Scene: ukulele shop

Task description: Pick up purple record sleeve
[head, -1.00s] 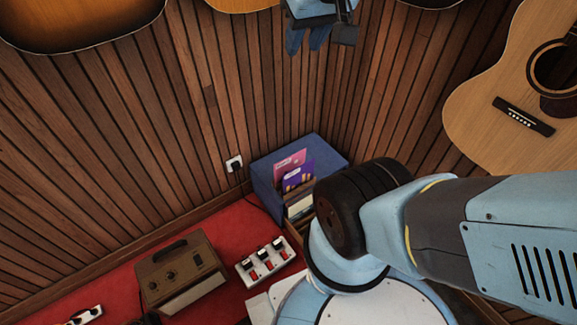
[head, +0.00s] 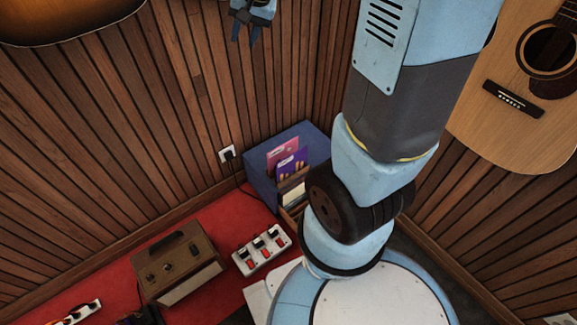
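The purple record sleeve (head: 301,158) stands upright, leaning in a blue crate (head: 262,182) in the corner by the wall. It has yellow shapes on its front. A pink sleeve (head: 282,149) is behind it, and brown and pale sleeves (head: 294,193) stand in front and hide its lower part. My gripper (head: 245,38) is at the top edge of the head view, partly cut off, above and left of the crate in the picture and far from the sleeve. Its two dark blue fingers point down, apart, with nothing seen between them.
A brown amplifier box (head: 180,265) and a white pedal with several switches (head: 262,250) sit on the red carpet (head: 110,285). A guitar (head: 520,90) hangs at right, another (head: 65,15) at upper left. A cable runs from a wall socket (head: 227,154).

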